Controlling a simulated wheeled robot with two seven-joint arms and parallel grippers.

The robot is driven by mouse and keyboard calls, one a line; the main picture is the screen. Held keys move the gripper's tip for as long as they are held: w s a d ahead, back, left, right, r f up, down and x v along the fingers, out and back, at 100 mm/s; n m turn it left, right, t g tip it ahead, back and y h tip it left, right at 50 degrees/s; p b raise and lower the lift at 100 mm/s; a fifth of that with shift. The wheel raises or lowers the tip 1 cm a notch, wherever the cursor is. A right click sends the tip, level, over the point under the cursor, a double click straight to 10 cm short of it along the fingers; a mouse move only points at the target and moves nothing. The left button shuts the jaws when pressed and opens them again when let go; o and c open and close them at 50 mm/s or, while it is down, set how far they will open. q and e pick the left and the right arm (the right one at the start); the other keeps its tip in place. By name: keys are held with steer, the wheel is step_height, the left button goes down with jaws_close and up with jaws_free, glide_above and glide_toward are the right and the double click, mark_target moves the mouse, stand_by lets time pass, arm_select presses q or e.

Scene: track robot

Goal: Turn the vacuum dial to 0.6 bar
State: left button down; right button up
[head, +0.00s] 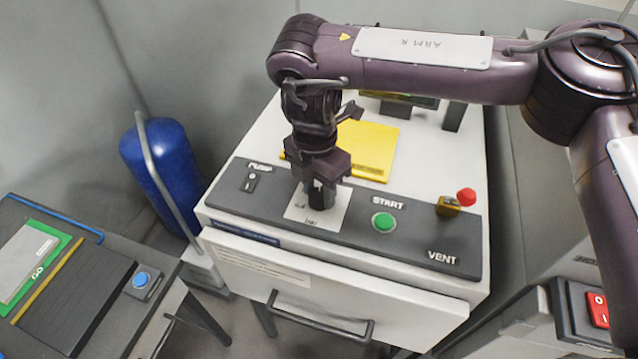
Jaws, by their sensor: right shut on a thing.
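The vacuum dial sits on the dark control panel (423,226), over a pale scale plate (331,213). My right gripper (318,190) points down over this plate and is shut on the dial, whose knob is mostly hidden by the fingers. Only part of the plate's lettering shows, and I cannot read the dial's setting. My left gripper is not in view.
The panel also has a PUMP switch (250,182), a green START button (383,222) and a red-tipped VENT lever (457,202). A yellow plate (367,150) lies behind. A drawer handle (318,322) juts out in front. A blue cylinder (160,165) stands left.

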mark_target(315, 194)
steer(key=n, duration=0.3)
steer(key=shift+r+n+p, duration=0.1)
steer(key=shift+n+p, duration=0.3)
steer(key=n, duration=0.4)
steer(key=shift+n, duration=0.3)
steer(key=o, duration=1)
steer(key=shift+r, duration=0.4)
steer(key=r, duration=0.4)
steer(key=r+b, duration=0.1)
steer(key=r, duration=0.2)
steer(key=shift+a, duration=0.25)
steer(key=shift+s+f, duration=0.1)
